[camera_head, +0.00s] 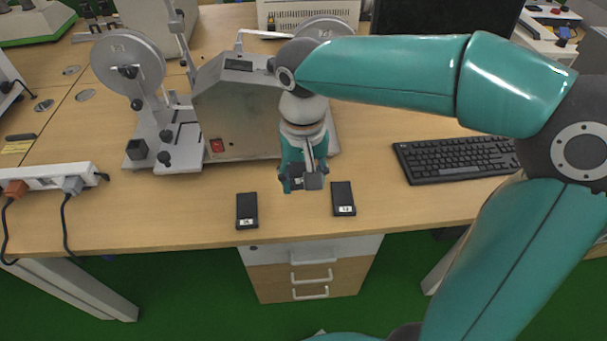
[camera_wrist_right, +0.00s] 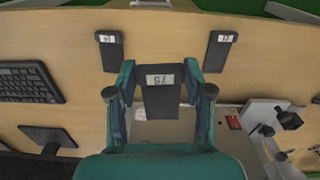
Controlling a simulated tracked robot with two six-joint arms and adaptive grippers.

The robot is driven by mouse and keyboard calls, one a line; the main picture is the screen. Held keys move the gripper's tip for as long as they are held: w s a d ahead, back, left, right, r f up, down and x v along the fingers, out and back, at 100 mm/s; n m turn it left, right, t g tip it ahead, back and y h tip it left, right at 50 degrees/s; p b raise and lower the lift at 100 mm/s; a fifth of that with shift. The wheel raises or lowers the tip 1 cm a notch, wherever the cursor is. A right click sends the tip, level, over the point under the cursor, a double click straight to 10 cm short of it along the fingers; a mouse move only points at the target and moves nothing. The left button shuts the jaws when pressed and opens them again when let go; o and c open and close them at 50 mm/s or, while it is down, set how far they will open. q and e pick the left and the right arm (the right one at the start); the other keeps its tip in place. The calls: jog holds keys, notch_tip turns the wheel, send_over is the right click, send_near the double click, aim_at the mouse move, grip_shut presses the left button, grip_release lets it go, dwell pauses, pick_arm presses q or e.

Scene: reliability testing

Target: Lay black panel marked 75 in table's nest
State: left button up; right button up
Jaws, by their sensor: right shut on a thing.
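My right gripper (camera_head: 304,182) is shut on a black panel (camera_wrist_right: 161,100), whose white label reads 75 in the right wrist view. The gripper (camera_wrist_right: 160,90) grips it from both sides. In the head view the held panel (camera_head: 312,182) is small and partly hidden by the fingers, above the desk in front of the grey machine (camera_head: 235,115). Two other black panels with white labels lie on the desk: one at left (camera_head: 246,208) and one at right (camera_head: 343,197). Their labels are too small to read surely. I cannot make out the nest. My left gripper is not in view.
A black keyboard (camera_head: 455,158) lies to the right. The machine with its round discs (camera_head: 127,65) stands behind the gripper. A white power strip (camera_head: 45,176) with plugs is at the left. The wooden desk's front strip (camera_head: 160,225) is clear beside the panels.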

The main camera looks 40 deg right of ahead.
jog(key=shift+f+b, duration=4.1)
jog(key=shift+f, duration=1.4)
